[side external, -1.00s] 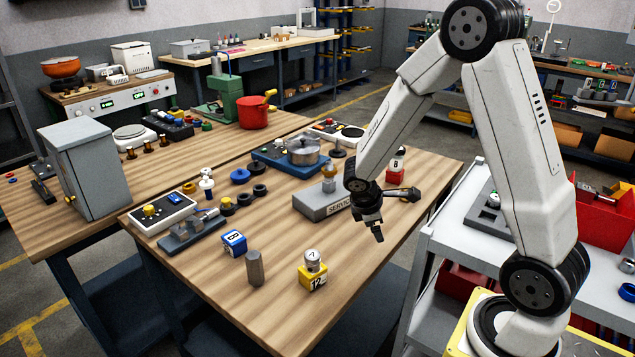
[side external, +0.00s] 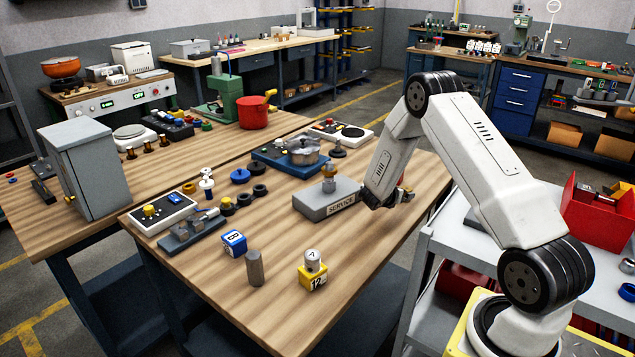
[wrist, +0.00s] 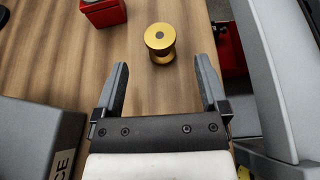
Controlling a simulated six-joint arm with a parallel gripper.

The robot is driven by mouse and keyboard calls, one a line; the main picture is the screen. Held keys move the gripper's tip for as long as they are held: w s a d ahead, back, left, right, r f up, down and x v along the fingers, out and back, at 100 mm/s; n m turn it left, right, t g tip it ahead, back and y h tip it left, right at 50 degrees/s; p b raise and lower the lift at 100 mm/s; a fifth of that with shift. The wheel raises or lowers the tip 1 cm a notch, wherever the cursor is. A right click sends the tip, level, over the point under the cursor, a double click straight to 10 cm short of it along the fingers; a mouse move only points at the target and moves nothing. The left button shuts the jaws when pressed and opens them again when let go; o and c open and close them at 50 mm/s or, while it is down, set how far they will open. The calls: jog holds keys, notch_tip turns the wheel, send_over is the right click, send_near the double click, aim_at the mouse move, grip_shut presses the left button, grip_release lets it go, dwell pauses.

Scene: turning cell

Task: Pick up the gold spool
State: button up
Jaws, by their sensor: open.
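The gold spool (wrist: 160,38) stands upright on the wooden table in the wrist view, its round top with a dark centre facing me. My gripper (wrist: 160,68) is open and empty, its two grey fingers pointing toward the spool. The spool shows between the lines of the fingers, just beyond the tips. In the side view my gripper (side external: 404,191) is low by the table's right edge, partly behind my arm, and I cannot make out the spool there.
A red block (wrist: 103,12) stands left of the spool. The grey SERVICE block (side external: 318,203) is left of my gripper and fills the lower left of the wrist view. The table's right edge is close.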

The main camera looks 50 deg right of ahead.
aim_at(409, 189)
jog(key=shift+x, duration=4)
jog(key=shift+r, duration=0.1)
grip_shut()
jog(key=shift+r, duration=0.1)
jog(key=shift+r, duration=0.7)
jog(key=s+a+r, duration=0.9)
jog(key=s+r, duration=0.1)
jog(key=r, duration=0.1)
jog(key=shift+a+r, duration=0.2)
jog(key=shift+a, duration=0.15)
